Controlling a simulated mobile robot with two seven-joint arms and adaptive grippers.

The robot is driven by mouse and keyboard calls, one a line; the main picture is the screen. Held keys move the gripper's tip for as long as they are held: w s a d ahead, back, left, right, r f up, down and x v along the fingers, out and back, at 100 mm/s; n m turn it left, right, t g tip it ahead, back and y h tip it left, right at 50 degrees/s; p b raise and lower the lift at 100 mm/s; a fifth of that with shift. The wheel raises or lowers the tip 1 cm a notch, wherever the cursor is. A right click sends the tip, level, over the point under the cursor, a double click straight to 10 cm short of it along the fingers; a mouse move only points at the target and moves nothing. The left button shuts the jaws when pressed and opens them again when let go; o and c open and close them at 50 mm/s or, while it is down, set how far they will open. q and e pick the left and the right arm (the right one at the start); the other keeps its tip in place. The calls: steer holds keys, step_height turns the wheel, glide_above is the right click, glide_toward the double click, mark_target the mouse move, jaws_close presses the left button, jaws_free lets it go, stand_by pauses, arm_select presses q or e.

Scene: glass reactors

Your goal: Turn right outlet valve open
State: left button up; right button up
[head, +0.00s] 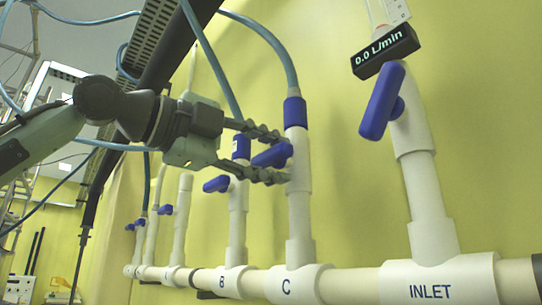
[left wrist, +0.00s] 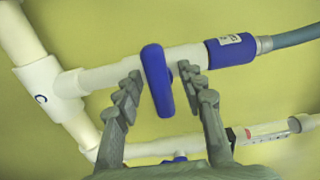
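The blue valve handle on the pipe marked C (head: 272,155) is the right-most lettered outlet before the inlet. It also shows in the left wrist view (left wrist: 157,80), lying across its white pipe. My left gripper (head: 284,156) reaches in from the left with one finger above and one below this handle. In the left wrist view my left gripper (left wrist: 160,74) is open, with a finger on each side of the handle. A gap shows on the left side; the right finger is closer, and contact is unclear. My right gripper is not in view.
The inlet pipe (head: 421,180) with its blue handle (head: 382,100) and a display reading 0.0 L/min (head: 385,50) stands to the right. The valve handle on pipe B (head: 217,184) is close on the left. Blue hoses (head: 262,35) run above. The yellow wall is behind.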

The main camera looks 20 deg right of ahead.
arm_select(q)
jaws_close()
steer(key=shift+n, duration=0.4)
steer(key=n, duration=0.7)
steer(key=shift+n, duration=0.3)
steer(key=n, duration=0.4)
steer(key=shift+n, duration=2.2)
